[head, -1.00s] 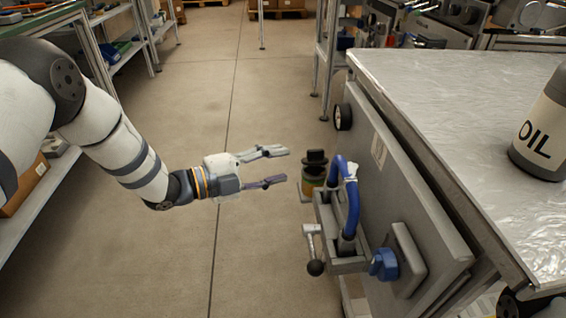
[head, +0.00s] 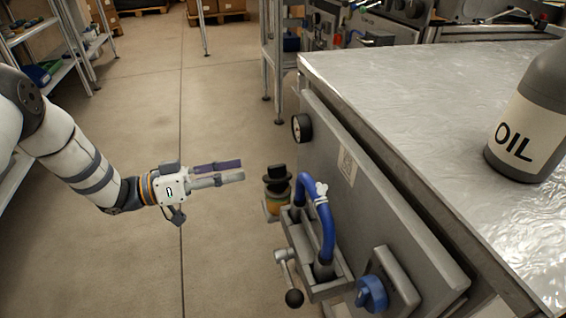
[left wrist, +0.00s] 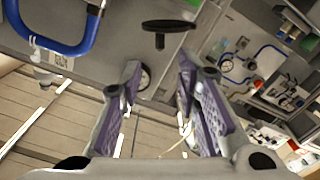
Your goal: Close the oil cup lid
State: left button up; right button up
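A dark disc with a stem, apparently the lid (left wrist: 168,26), shows in the left wrist view beyond the fingers. My left gripper (head: 241,169) is left of the cup, pointing towards it, apart from it and empty. In the left wrist view its purple-padded fingers (left wrist: 158,68) are spread open. My right gripper is not in view.
A blue knob (head: 371,293) and a gauge (head: 301,127) are on the panel. An oil bottle (head: 530,120) stands on the metal tabletop (head: 420,90). Floor left of the cup is clear.

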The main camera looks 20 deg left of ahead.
aim_at(274, 166)
pick_arm(q)
jog(key=x, duration=0.9)
jog(key=shift+w+d+b, duration=0.1)
jog(key=shift+d+b, duration=0.05)
jog(key=shift+b, duration=0.25)
grip_shut()
